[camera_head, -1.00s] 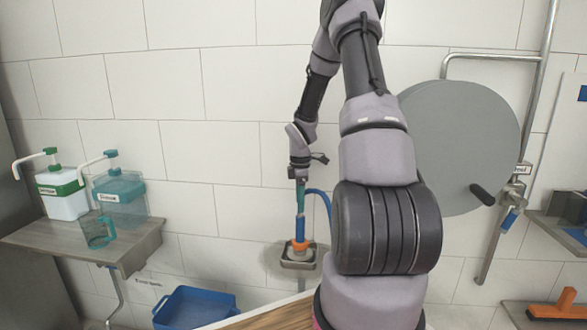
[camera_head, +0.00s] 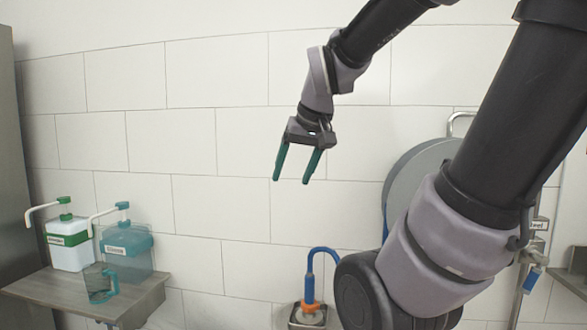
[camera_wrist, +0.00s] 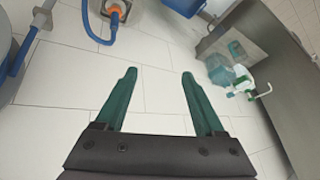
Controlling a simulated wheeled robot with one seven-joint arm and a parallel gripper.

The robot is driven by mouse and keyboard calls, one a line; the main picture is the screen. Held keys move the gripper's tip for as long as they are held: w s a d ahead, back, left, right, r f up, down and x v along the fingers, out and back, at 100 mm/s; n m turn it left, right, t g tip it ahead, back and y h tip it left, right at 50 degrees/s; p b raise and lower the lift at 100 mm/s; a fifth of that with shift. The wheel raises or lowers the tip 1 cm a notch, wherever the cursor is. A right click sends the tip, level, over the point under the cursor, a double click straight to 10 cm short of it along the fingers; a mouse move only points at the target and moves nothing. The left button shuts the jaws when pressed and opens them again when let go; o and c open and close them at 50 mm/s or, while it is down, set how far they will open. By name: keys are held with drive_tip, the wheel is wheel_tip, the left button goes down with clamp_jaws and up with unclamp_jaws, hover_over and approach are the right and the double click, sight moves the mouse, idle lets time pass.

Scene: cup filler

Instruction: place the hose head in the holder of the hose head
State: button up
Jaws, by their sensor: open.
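The hose head (camera_head: 309,291), blue with an orange collar, stands upright in its grey wall holder (camera_head: 294,322) at the bottom of the head view. Its blue hose bends over from the top and down the right side. The hose head (camera_wrist: 116,10) also shows at the top edge of the wrist view, partly cut off, with the holder (camera_wrist: 104,3) around it. My gripper (camera_head: 292,180) is open and empty, its green fingers apart, up in front of the tiled wall, well above the hose head. The wrist view shows bare wall between the fingers (camera_wrist: 159,75).
A shelf (camera_head: 130,312) at the left carries a green-labelled pump bottle (camera_head: 70,250), a teal pump canister (camera_head: 128,252) and a clear teal jug (camera_head: 100,284). A grey round hose reel (camera_head: 405,180) is on the wall at the right, behind my arm. The middle wall is clear.

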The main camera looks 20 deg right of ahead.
drive_tip(key=s, duration=0.1)
drive_tip(key=s+a+r+m, duration=0.1)
drive_tip(key=s+m+t+y, duration=0.1)
drive_tip(key=s, duration=0.1)
drive_tip(key=shift+s+a+r, duration=0.1)
drive_tip(key=shift+a+r, duration=0.15)
drive_tip(key=shift+a, duration=0.15)
drive_tip(key=shift+o, duration=0.3)
idle(1.1)
